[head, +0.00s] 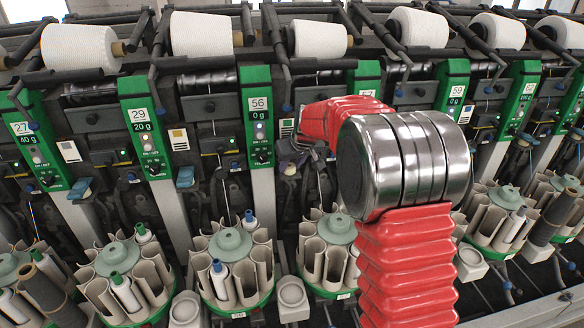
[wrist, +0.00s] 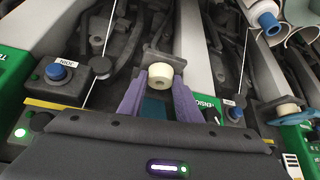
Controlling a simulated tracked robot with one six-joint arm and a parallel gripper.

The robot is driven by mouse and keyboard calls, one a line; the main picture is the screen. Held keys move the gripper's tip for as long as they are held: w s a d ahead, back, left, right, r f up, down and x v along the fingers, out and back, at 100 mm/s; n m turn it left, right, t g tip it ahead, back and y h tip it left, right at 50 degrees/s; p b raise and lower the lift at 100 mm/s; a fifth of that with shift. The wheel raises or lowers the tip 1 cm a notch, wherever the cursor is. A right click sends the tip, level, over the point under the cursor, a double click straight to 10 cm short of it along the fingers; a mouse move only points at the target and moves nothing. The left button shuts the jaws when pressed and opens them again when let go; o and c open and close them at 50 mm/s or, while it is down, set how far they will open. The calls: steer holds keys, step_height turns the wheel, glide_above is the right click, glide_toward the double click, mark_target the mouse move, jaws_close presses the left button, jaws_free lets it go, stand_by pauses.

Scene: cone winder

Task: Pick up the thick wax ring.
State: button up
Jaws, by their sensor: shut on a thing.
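Green control panels (head: 258,115) with knobs and buttons stand close on both sides. White yarn cones (head: 320,39) lie along the top. Round magazines with tubes (head: 233,262) stand below. In the wrist view a blue button (wrist: 58,72) and thin rods are near the fingers.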

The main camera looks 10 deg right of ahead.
mark_target(291, 168)
steer(key=shift+r, duration=0.1)
steer(key=shift+r, duration=1.65)
steer(key=shift+s, duration=0.2)
steer(key=s+d, duration=0.1)
steer(key=s, duration=0.7)
steer(key=s+d, duration=0.2)
steer(key=s, duration=0.7)
steer(key=shift+s+d, duration=0.15)
steer(key=shift+d, duration=0.15)
